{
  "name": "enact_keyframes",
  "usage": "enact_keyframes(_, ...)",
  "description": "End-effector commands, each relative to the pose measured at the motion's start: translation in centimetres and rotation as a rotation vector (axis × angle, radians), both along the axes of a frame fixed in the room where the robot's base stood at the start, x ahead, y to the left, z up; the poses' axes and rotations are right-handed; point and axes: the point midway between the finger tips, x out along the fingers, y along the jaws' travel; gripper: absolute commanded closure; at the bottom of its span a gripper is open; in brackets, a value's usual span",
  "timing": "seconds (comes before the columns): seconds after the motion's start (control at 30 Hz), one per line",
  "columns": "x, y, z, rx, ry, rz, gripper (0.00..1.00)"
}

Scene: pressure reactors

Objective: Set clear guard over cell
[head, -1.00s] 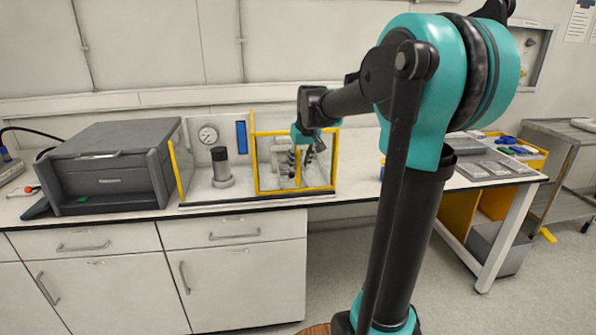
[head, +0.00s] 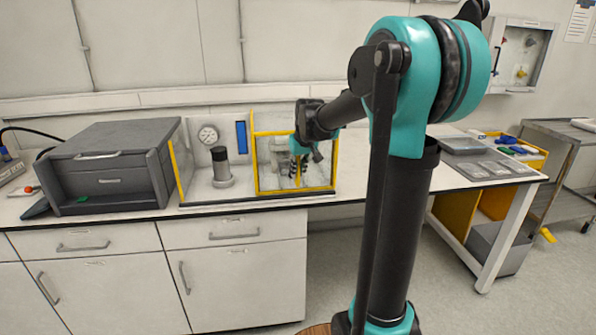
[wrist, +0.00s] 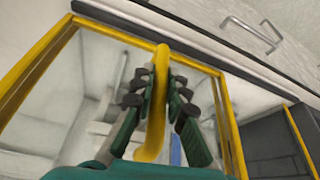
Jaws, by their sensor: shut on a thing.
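The clear guard (head: 256,165), a box of see-through panels with yellow edges, stands upright on the bench in the head view. My gripper (head: 298,166) is in front of it, fingers pointing down. In the wrist view my gripper (wrist: 158,88) is shut on the guard's yellow bar handle (wrist: 154,125), which runs between the two fingers. A grey vessel-like shape shows behind the clear panels, partly hidden by my gripper; I cannot tell whether it is inside. A grey cell with a black top (head: 221,167) stands uncovered to the left of the guard.
A round gauge (head: 208,135) and a blue strip (head: 241,137) are on the back panel. A yellow-edged clear side panel (head: 177,170) and a dark grey cabinet (head: 112,165) stand left. The bench right of the guard is partly hidden by my arm.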

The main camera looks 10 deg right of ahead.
Motion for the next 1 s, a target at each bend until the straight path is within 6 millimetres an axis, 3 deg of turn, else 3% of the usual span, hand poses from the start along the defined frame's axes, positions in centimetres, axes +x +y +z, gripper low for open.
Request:
enact_keyframes(0.37, 0.0, 0.1, 0.0, 0.0, 0.0, 0.0, 1.0)
enact_keyframes(0.57, 0.0, 2.1, 0.0, 0.001, 0.0, 0.004, 1.0)
enact_keyframes(0.77, 0.0, 7.2, 0.0, 0.001, 0.0, 0.008, 1.0)
enact_keyframes(1.0, -0.1, 15.2, 0.0, 0.001, 0.0, 0.009, 1.0)
